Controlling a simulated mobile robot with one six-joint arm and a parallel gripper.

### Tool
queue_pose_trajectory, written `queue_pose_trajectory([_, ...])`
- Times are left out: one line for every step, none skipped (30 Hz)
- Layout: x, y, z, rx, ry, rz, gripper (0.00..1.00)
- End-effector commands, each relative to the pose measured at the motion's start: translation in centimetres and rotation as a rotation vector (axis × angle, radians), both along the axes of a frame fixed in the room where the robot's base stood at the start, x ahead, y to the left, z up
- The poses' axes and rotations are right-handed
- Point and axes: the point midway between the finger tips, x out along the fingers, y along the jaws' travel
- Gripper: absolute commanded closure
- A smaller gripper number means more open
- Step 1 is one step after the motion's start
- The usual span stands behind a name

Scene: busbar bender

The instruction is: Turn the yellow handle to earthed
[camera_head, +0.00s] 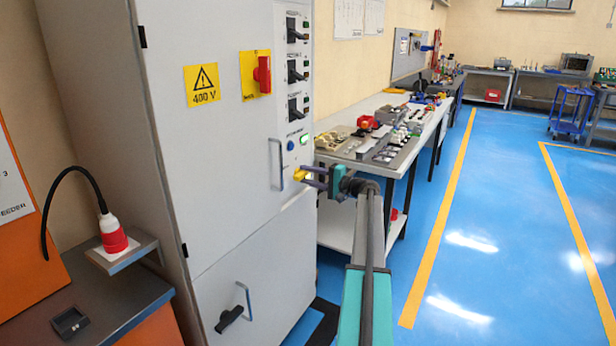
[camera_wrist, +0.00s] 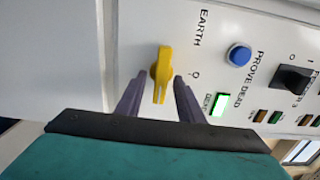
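The yellow handle (camera_wrist: 161,75) sits on the white cabinet panel, beside the printed word EARTH and an O mark in the wrist view. In the head view the yellow handle (camera_head: 300,174) is at the lower right of the cabinet front. My gripper (camera_wrist: 160,88) is open, with one dark finger on each side of the handle; a gap shows at least on the left. I cannot tell whether the right finger touches it. In the head view my gripper (camera_head: 312,178) reaches the panel from the right.
A black rotary switch (camera_wrist: 291,78) is farther right. A cabinet door pull (camera_head: 275,163) stands left of the handle. A bench (camera_head: 338,215) with parts stands behind my arm. The blue floor at right is clear.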

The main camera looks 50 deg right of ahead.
Motion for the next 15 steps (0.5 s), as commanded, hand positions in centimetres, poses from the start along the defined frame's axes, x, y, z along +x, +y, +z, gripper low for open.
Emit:
queue_pose_trajectory([0.02,0.03,0.03,-0.001,0.0,0.0,0.66])
queue_pose_trajectory([0.02,0.03,0.04,-0.001,0.0,0.0,0.66])
queue_pose_trajectory([0.03,0.02,0.05,-0.001,0.0,0.0,0.66])
queue_pose_trajectory([0.04,0.02,0.06,-0.001,-0.001,0.0,0.66])
queue_pose_trajectory([0.04,0.01,0.06,-0.002,-0.001,0.0,0.66])
queue_pose_trajectory([0.04,0.01,0.07,-0.002,-0.001,0.0,0.66])
queue_pose_trajectory([0.04,0.01,0.08,-0.002,-0.001,0.0,0.66])
queue_pose_trajectory([0.03,0.01,0.08,-0.002,-0.001,-0.001,0.66])
queue_pose_trajectory([-0.02,-0.01,0.08,-0.002,-0.001,-0.001,0.66])
queue_pose_trajectory([-0.07,-0.02,0.09,-0.002,-0.001,-0.001,0.66])
queue_pose_trajectory([-0.15,-0.04,0.09,-0.002,-0.001,-0.001,0.66])
queue_pose_trajectory([-0.29,-0.08,0.09,-0.002,-0.001,-0.001,0.66])
queue_pose_trajectory([-0.43,-0.12,0.09,-0.003,-0.002,-0.001,0.66])
queue_pose_trajectory([-0.62,-0.17,0.08,-0.003,-0.002,-0.002,0.66])
queue_pose_trajectory([-0.91,-0.25,0.08,-0.003,-0.002,-0.002,0.66])
